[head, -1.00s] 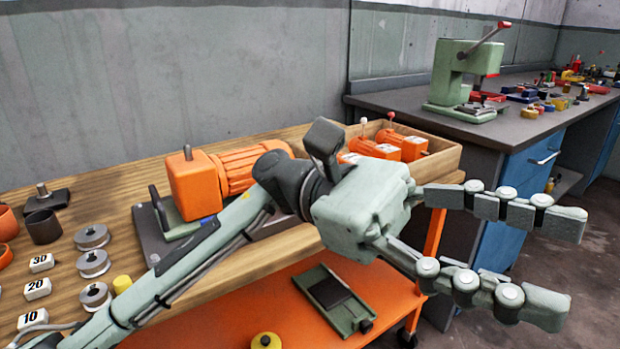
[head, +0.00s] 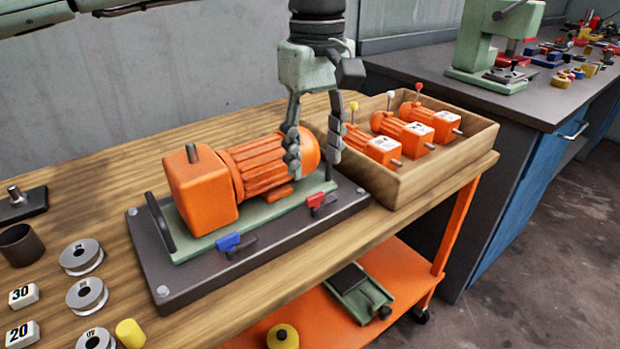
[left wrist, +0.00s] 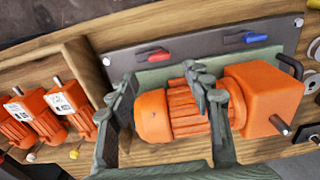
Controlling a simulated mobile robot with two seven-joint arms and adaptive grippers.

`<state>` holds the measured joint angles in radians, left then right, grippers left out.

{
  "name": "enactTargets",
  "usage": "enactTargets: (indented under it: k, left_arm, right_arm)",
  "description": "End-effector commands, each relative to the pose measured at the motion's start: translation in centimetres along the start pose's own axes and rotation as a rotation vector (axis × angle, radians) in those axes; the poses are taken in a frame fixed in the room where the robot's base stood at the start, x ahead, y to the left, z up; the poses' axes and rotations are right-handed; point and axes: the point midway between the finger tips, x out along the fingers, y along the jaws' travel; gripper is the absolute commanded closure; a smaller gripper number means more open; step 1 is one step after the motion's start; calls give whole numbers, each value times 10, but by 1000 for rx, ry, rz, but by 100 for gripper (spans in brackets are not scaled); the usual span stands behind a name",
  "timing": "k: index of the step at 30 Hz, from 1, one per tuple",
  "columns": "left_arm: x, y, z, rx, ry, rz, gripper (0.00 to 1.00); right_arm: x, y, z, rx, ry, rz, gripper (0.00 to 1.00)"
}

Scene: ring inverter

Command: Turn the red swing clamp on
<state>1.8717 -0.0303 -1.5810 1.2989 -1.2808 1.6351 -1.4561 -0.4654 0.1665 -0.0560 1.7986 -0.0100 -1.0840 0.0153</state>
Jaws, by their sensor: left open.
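The red swing clamp (head: 317,200) sits on the dark base plate (head: 205,285) at the front right of the orange motor (head: 265,168). It also shows in the left wrist view (left wrist: 153,54), above the motor. A blue swing clamp (head: 230,242) sits further left on the same plate, also in the left wrist view (left wrist: 250,38). My left gripper (head: 314,160) points down over the right end of the motor, open, its fingers apart. In the left wrist view its fingers (left wrist: 160,88) lie to either side of the motor's rounded end. It appears apart from the red clamp. My right gripper is not in view.
A wooden box (head: 440,175) with small orange motors stands to the right. Numbered blocks (head: 22,296), metal discs (head: 85,294) and a yellow cylinder (head: 130,333) lie at the left. A dark handle (head: 160,222) stands at the plate's left end. The bench front is clear.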

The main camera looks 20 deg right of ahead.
Motion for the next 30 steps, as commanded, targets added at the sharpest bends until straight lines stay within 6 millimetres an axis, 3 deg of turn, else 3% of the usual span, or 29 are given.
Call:
enactTargets:
  k: [10,22,30]
  left_arm:
    - [53,0,1,0,-5,0,50]
    - [62,0,2,0,-5,2,50]
    - [62,0,2,1,-5,2,84]
  right_arm:
    - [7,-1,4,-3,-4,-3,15]
    - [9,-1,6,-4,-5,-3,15]
    - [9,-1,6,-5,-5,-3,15]
